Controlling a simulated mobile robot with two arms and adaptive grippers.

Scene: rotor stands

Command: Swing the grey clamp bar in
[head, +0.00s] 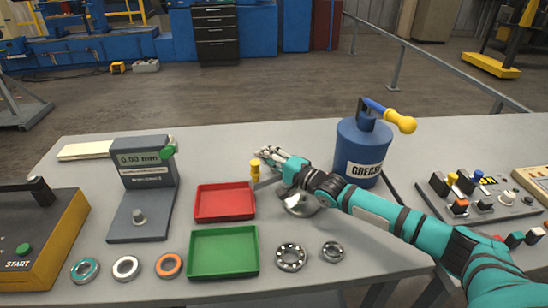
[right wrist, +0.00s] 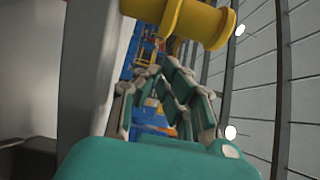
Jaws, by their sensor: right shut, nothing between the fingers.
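The grey clamp bar (head: 268,183) shows as a short strip with a yellow knob (head: 255,170) standing at its left end. Its right part runs behind my right arm. A round metal piece (head: 301,207) lies below the arm, partly covered by it. My right gripper (head: 268,154) is shut and empty, just behind and right of the yellow knob. In the right wrist view the yellow knob (right wrist: 180,20) is large at the top, beyond the fingertips (right wrist: 168,80), not between them. I cannot tell whether the fingers touch the knob or bar. My left gripper is out of view.
A red tray (head: 224,216) and a green tray (head: 223,274) lie left of the bar. A blue grease can (head: 362,150) stands close behind my right forearm. Several bearing rings lie along the front. A grey gauge (head: 144,164) stands left; a switch panel (head: 480,219) lies right.

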